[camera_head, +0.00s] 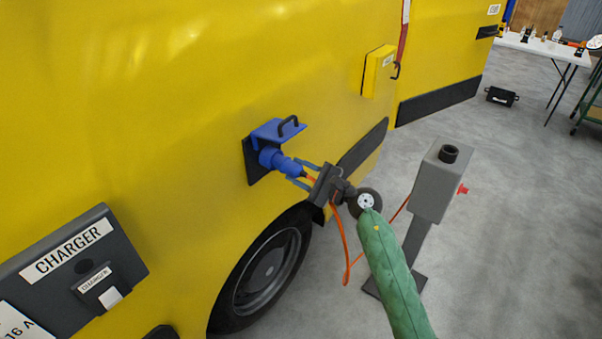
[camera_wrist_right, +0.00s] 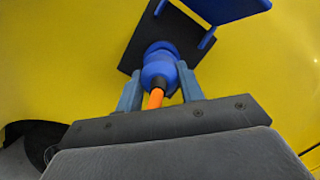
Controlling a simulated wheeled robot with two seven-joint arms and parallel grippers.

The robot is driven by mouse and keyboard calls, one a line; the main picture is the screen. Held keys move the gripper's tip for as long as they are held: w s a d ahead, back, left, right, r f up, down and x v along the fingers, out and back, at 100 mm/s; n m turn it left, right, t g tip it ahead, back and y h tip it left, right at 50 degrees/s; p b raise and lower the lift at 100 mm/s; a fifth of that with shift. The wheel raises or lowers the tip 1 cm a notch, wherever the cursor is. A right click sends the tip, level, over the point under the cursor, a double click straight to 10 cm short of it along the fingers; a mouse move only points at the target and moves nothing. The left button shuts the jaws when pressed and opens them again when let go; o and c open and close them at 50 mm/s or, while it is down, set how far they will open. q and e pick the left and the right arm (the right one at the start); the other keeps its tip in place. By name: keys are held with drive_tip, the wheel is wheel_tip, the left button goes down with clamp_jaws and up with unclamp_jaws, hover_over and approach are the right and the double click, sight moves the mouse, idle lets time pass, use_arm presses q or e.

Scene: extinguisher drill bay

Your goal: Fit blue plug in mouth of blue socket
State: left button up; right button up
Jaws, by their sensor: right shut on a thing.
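The blue socket (camera_head: 268,157) sits on a black plate on the side of the yellow vehicle, with its blue lid (camera_head: 278,130) raised above it. My right gripper (camera_head: 300,174) is shut on the blue plug (camera_head: 286,166), whose front end is at the socket mouth. In the right wrist view the plug (camera_wrist_right: 158,72) lies between the two blue-grey fingers (camera_wrist_right: 160,88), in line with the socket (camera_wrist_right: 160,47). I cannot tell how deep the plug is in the mouth. An orange cable (camera_wrist_right: 155,98) leaves the back of the plug. My left gripper does not show.
The orange cable (camera_head: 345,245) hangs in a loop below my right gripper. A grey post (camera_head: 440,180) stands to the right. The vehicle's wheel (camera_head: 265,268) is below the socket. A charger box (camera_head: 75,265) is at the lower left. A white table (camera_head: 545,45) stands far back right.

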drive_tip(key=shift+b+x, duration=0.3)
drive_tip(key=shift+x, duration=0.85)
drive_tip(key=shift+w+d+f, duration=0.1)
idle(0.3)
drive_tip(key=o, duration=1.2)
drive_tip(key=shift+c, duration=0.2)
drive_tip(key=shift+f, duration=0.1)
